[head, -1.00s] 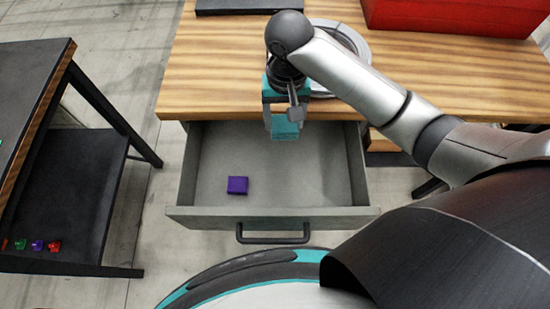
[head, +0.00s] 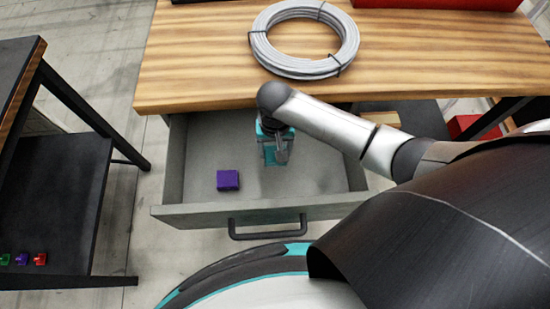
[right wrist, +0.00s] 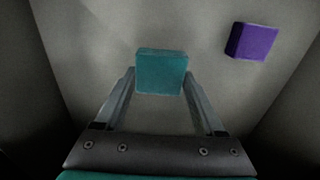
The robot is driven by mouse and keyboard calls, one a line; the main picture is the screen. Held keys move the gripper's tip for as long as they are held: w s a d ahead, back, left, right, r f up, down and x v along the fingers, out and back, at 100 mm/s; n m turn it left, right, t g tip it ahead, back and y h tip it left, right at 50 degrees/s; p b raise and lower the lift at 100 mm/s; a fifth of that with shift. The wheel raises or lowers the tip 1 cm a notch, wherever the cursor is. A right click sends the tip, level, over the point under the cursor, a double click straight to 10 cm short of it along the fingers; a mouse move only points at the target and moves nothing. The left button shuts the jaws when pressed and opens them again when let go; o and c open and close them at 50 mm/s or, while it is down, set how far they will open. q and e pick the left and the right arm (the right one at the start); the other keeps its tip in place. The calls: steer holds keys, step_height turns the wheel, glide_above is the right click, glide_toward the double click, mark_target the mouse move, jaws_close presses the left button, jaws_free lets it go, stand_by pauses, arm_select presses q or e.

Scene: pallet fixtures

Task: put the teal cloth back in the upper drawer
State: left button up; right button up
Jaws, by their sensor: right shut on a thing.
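The upper drawer (head: 320,211) is pulled open below the wooden tabletop. My right gripper (head: 271,158) is down inside the drawer, toward its back. In the right wrist view the gripper (right wrist: 160,82) is shut on the folded teal cloth (right wrist: 162,72), which sits between its fingertips. In the head view the teal cloth is mostly hidden by the gripper. I cannot tell whether the cloth touches the drawer floor. My left gripper is not in view.
A purple block (head: 228,180) lies on the drawer floor, left of my right gripper and apart from it; it also shows in the right wrist view (right wrist: 252,42). A grey cable coil (head: 345,50) lies on the wooden tabletop (head: 200,60). A dark shelf stands at left (head: 60,200).

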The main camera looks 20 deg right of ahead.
steer(key=shift+f+b, duration=0.85)
steer(key=shift+f, duration=1.45)
steer(key=shift+f, duration=0.15)
steer(key=o, duration=1.4)
step_height(320, 180, up, 12)
steer(key=p, duration=0.4)
steer(key=shift+r+p, duration=0.2)
steer(key=shift+p, duration=0.1)
